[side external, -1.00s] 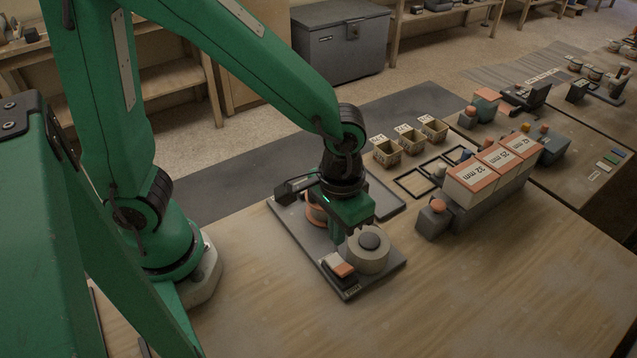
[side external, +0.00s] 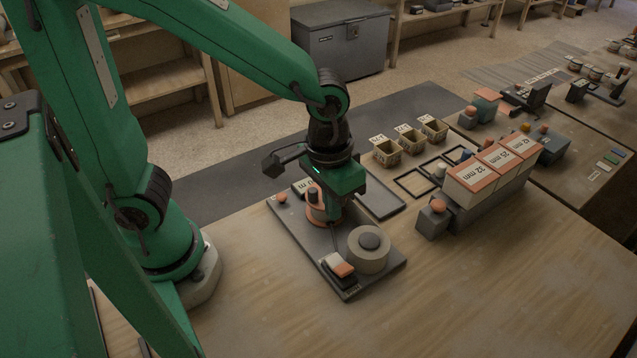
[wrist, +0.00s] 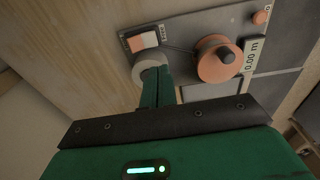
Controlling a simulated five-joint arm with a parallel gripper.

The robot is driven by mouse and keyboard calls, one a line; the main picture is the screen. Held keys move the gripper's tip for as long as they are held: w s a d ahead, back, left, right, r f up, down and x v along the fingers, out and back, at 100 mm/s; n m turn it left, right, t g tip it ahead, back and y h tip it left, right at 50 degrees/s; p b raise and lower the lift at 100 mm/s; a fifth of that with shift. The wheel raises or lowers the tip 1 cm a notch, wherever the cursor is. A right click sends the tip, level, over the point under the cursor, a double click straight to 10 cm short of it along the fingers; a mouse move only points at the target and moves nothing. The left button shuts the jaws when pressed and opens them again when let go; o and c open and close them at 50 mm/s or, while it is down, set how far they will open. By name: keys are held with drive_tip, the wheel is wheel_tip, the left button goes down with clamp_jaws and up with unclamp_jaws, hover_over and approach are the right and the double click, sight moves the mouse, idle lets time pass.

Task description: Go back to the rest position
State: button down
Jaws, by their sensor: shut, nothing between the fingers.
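My gripper (side external: 335,212) is shut and empty, held above the grey board (side external: 350,287) near its orange spool (side external: 316,215). In the wrist view the closed green fingers (wrist: 157,88) point toward the cream-grey spool (wrist: 149,62) and overlap part of it. I cannot tell their exact height. The cream-grey spool, with a dark hub, also shows at the front of the board in the side view (side external: 368,259). The orange spool also shows in the wrist view (wrist: 213,63).
The board carries an orange-and-white rocker switch (side external: 338,265), a small orange knob (side external: 281,198) and a display reading 0.00 m (wrist: 255,55). Small labelled bins (side external: 386,155) and boxes marked 32, 25 and 42 mm (side external: 474,175) stand to the right.

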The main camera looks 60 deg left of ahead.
drive_tip(key=s+a+r+t, duration=0.2)
drive_tip(key=a+r, duration=0.3)
drive_tip(key=a, duration=0.2)
drive_tip(key=s+a+r+t, duration=0.2)
drive_tip(key=a+r, duration=0.3)
drive_tip(key=a, duration=0.1)
drive_tip(key=shift+a+r+t, duration=0.4)
